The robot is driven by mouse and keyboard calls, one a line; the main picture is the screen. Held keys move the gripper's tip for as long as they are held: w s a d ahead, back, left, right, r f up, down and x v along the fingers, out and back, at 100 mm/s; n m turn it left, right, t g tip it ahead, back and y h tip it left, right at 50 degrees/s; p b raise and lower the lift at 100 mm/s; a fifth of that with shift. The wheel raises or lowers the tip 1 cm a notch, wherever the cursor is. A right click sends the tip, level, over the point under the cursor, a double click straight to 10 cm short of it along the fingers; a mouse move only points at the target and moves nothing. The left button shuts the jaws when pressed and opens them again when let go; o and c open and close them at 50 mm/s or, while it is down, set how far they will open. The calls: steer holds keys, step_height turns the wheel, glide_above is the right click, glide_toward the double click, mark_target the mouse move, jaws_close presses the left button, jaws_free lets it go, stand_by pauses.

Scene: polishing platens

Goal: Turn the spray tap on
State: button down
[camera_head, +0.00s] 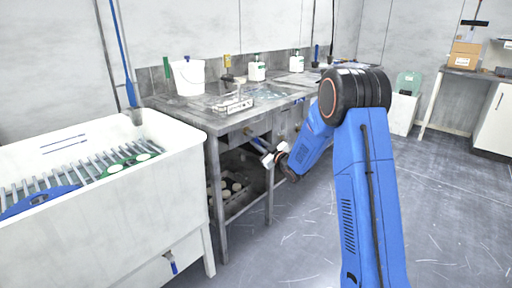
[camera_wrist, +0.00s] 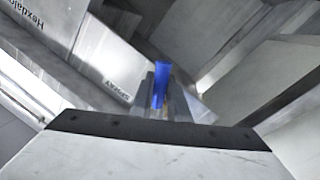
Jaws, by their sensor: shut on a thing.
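The spray tap (camera_wrist: 161,80) shows in the wrist view as a blue lever standing between my fingers. A metal plate beside it carries a label (camera_wrist: 118,91) that seems to read SPRAY, seen turned over. My gripper (camera_wrist: 160,103) is shut on the blue lever, with a grey finger on each side. In the head view my gripper (camera_head: 270,153) is at the front of the metal bench (camera_head: 212,122), below its top edge. The tap's body is mostly hidden there by my gripper and arm.
A white tub (camera_head: 105,215) with a rack stands at left, with another blue tap (camera_head: 171,262) low on its front. The bench bears a white bucket (camera_head: 188,77), a clear tray (camera_head: 228,104) and white bottles. A shelf sits under the bench. The floor at right is clear.

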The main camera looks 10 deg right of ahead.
steer(key=n, duration=0.2)
steer(key=w+d+r+n+y, duration=0.1)
steer(key=n, duration=0.1)
steer(key=d+r+n, duration=0.1)
steer(key=n, duration=0.1)
steer(key=shift+w, duration=0.15)
steer(key=shift+w+d+r+n+y, duration=0.1)
steer(key=shift+r+n+y, duration=0.25)
steer(key=shift+n, duration=0.7)
steer(key=shift+w+d+r+n+y, duration=0.1)
steer(key=shift+r+n+y, duration=0.3)
steer(key=shift+n, duration=0.7)
steer(key=shift+w+d+r+n+y, duration=0.15)
steer(key=shift+r+n, duration=0.35)
steer(key=shift+n, duration=0.55)
steer(key=shift+s, duration=0.1)
steer(key=shift+a, duration=0.1)
steer(key=c, duration=1.7)
jaws_free()
steer(key=shift+r, duration=0.1)
steer(key=v, duration=1.7)
steer(key=shift+s+d, duration=0.1)
steer(key=shift+d, duration=0.2)
